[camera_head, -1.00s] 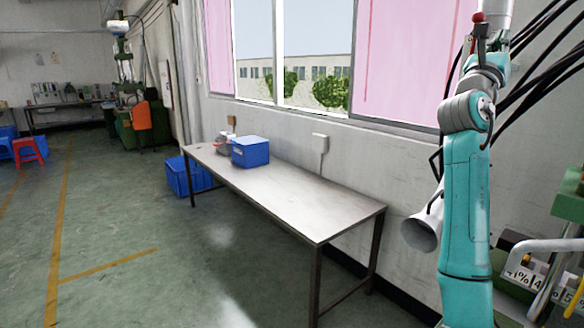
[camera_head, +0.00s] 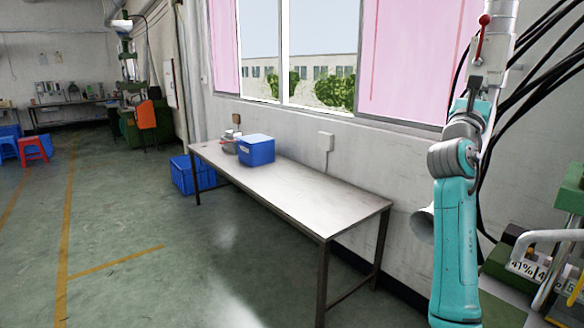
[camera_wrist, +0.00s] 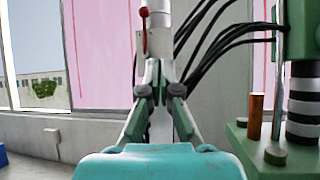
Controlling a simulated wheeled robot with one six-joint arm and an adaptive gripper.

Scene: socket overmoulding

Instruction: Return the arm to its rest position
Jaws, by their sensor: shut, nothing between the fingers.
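My gripper (camera_wrist: 160,78) shows in the wrist view, with its two green-and-grey fingers drawn together above the teal gripper body. It is shut and empty, and points towards a white vertical pipe with a red lever.
A steel table (camera_head: 300,190) stands along the wall, with a blue bin (camera_head: 257,150) on it. A blue crate (camera_head: 190,174) is on the floor behind. A green machine (camera_wrist: 275,155) is close on the right. Black cables (camera_head: 540,80) hang nearby. The floor at left is open.

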